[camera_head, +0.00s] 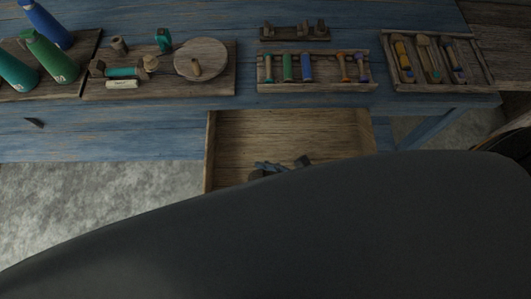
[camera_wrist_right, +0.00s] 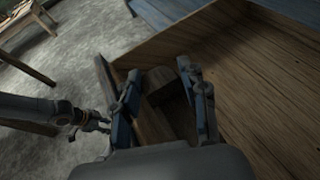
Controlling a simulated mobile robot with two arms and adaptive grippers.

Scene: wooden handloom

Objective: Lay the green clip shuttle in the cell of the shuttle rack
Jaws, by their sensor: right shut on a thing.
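My right gripper (camera_wrist_right: 160,105) is at the near end of an open wooden drawer (camera_wrist_right: 245,60); it also shows in the head view (camera_head: 281,166). Its fingers are closed around wood at the drawer's front, with a brown wooden block (camera_wrist_right: 166,86) close between them; I cannot tell exactly which part is gripped. My left gripper (camera_wrist_right: 100,122) shows small at the left of the wrist view, its jaw state unclear. A tray rack (camera_head: 383,68) at the right holds several shuttle-like pieces. No green clip shuttle can be told for sure. My dark arm hides the drawer's front in the head view.
The visible drawer floor (camera_head: 290,130) is bare.

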